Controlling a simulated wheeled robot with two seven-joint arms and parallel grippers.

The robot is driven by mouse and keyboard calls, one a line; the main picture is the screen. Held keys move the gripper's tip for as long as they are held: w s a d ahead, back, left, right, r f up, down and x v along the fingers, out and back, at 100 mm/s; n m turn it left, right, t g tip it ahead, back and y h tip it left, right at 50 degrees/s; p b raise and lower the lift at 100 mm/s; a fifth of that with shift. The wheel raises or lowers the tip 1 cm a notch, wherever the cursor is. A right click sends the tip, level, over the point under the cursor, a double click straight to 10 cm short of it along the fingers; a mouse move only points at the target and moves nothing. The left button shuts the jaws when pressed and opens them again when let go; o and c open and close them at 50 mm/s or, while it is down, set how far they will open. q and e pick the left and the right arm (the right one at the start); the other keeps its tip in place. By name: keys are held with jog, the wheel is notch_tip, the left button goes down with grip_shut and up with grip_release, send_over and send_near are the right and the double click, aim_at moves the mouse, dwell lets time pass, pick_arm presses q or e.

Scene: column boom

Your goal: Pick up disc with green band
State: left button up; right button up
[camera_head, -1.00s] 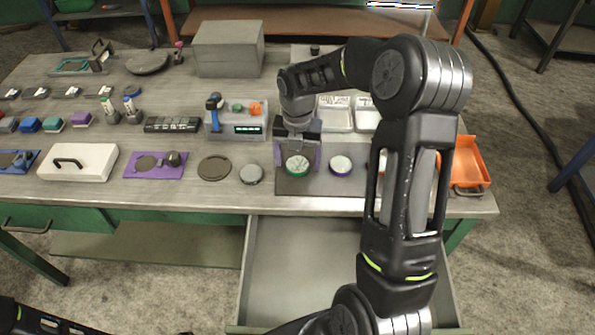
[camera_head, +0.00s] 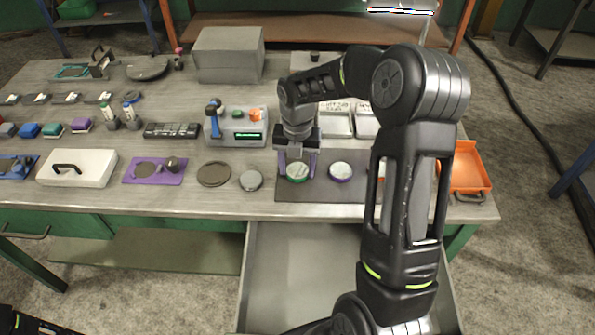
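The disc with the green band (camera_head: 298,173) has a pale top and sits on a dark mat (camera_head: 320,193) near the table's front edge. My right gripper (camera_head: 298,169) points down over it, with one purple finger on each side. The fingers appear to touch the disc's sides, and the disc still looks to be at mat level. A similar disc with a purple band (camera_head: 340,172) stands just to the right. Part of my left arm shows at the bottom left corner; its gripper is out of view.
A grey disc (camera_head: 251,180) and a dark round plate (camera_head: 214,174) lie left of the mat. A grey device (camera_head: 238,139) with a green display stands behind. An orange tray (camera_head: 466,168) is at the right. An open drawer (camera_head: 300,270) juts out below. My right arm hides part of the mat's right side.

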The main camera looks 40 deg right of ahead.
aim_at(297, 171)
grip_shut()
dwell(0.4)
jog(key=shift+r, duration=0.1)
notch_tip(297, 171, up, 10)
jog(key=p, duration=0.7)
dwell(0.4)
